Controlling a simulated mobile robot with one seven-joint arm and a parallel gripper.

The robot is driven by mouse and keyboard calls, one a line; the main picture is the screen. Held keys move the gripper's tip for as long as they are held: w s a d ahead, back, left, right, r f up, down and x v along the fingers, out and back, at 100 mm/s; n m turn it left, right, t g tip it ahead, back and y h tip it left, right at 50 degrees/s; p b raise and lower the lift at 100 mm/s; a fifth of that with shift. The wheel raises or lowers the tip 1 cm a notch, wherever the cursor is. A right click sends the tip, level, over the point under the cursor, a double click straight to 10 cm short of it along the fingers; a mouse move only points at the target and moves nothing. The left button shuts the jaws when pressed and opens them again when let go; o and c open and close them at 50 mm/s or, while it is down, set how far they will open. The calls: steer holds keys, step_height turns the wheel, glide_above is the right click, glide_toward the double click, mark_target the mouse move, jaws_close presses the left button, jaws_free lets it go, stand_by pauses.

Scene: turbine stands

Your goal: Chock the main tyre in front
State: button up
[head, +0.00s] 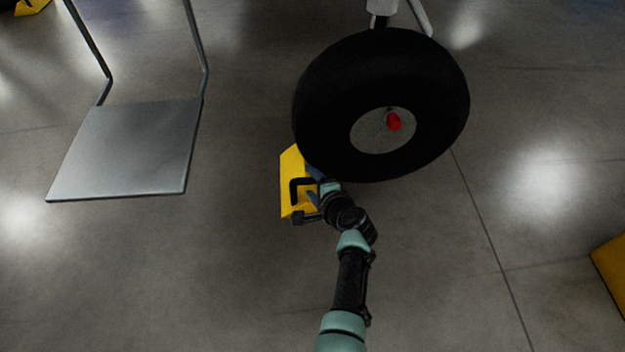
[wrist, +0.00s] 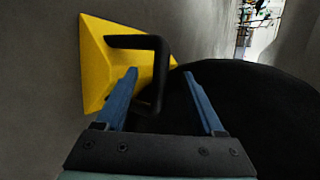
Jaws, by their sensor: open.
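The main tyre (head: 315,85), large and black with a grey hub and a red cap, stands on the floor in the head view. It also fills the right of the wrist view (wrist: 270,100). A yellow chock (head: 288,175) with a black handle lies on the floor at the tyre's lower left, close against it; I cannot tell whether they touch. In the wrist view the chock (wrist: 98,55) is ahead and left. My gripper (wrist: 160,75) is open, the handle's lower end showing between its blue fingers. In the head view my gripper (head: 314,186) is beside the handle, partly hidden.
A grey metal platform (head: 130,150) with two upright rails stands on the left. A yellow object (head: 612,270) is cut off at the right edge, and another (head: 32,6) is at the top left. Floor between the platform and the chock is clear.

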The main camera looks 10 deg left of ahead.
steer(key=o, duration=0.4)
steer(key=shift+r, duration=0.15)
steer(key=shift+c, duration=0.2)
steer(key=p+v, duration=0.8)
steer(key=v, duration=0.1)
stand_by(0.8)
stand_by(0.5)
